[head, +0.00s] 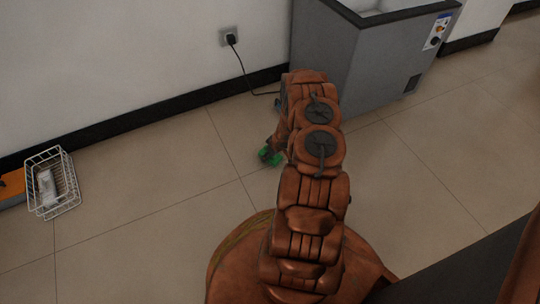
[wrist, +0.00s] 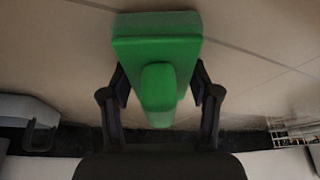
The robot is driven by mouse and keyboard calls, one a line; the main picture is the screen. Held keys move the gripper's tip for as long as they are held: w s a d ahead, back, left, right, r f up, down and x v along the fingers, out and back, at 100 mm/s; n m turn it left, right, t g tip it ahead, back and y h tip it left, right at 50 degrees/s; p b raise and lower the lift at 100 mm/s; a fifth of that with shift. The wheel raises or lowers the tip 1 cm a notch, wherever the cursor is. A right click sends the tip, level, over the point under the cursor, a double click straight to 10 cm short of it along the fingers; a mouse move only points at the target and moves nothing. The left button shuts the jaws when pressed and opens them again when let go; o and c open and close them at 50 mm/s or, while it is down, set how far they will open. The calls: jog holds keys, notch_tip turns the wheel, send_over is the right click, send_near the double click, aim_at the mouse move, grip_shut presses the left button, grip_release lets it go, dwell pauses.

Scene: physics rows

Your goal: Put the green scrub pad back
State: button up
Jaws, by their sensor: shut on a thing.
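The green scrub pad (wrist: 157,48) fills the upper middle of the wrist view. It is a flat green block with a rounded raised grip. My gripper (wrist: 158,98) is shut on that grip, one black finger on each side.
A white wire basket (head: 55,183) with a pale item inside stands by the wall at the left, beside an orange-topped object (head: 12,186). A grey chest freezer (head: 375,50) stands at the back, its cord running to a wall socket (head: 229,37). Tiled floor between them is clear.

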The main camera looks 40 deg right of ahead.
jog(key=shift+f, duration=0.1)
jog(key=o, duration=1.4)
jog(key=shift+o, duration=0.2)
